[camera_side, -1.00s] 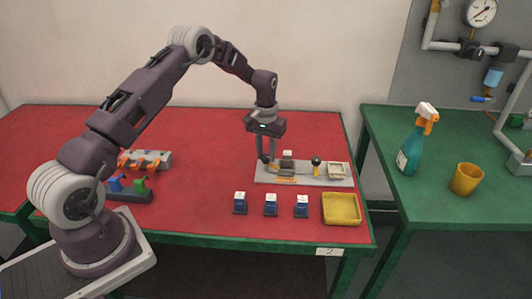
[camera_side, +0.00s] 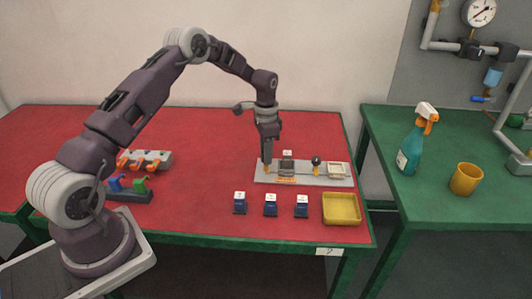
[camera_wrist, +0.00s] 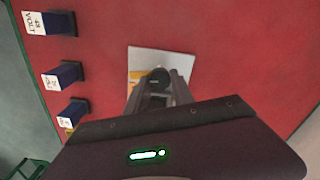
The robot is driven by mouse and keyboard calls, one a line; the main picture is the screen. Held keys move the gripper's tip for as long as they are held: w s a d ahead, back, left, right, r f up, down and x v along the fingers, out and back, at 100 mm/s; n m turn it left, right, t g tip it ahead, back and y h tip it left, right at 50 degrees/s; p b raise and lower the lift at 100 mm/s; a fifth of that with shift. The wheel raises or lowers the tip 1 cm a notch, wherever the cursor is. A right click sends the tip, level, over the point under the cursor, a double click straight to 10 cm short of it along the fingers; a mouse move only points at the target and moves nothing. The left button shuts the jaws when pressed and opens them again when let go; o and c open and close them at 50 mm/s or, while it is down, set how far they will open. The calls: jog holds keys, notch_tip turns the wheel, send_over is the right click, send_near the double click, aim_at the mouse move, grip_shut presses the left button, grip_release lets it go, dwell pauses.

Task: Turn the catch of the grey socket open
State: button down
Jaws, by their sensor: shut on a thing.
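The grey socket (camera_side: 287,168) sits on a pale panel (camera_side: 304,180) on the red table, towards its right side. My gripper (camera_side: 267,170) points straight down at the panel's left end, just left of the socket. Its jaws are shut on the catch, of which only a little orange-yellow shows at the fingertips in the side view. In the wrist view my gripper (camera_wrist: 158,92) has its two fingers over the panel (camera_wrist: 160,55), with dark parts between them. The fingers and wrist hide most of the catch.
A black-balled lever (camera_side: 316,161) and a pale square holder (camera_side: 338,171) stand on the panel to the right. Several blue blocks (camera_side: 270,205) and a yellow tray (camera_side: 341,209) lie in front. A rack of coloured pieces (camera_side: 130,188) is at left.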

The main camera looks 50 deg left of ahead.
jog(key=shift+m, duration=0.9)
jog(key=c, duration=1.1)
grip_release()
notch_tip(320, 180, up, 7)
jog(key=shift+r, duration=0.1)
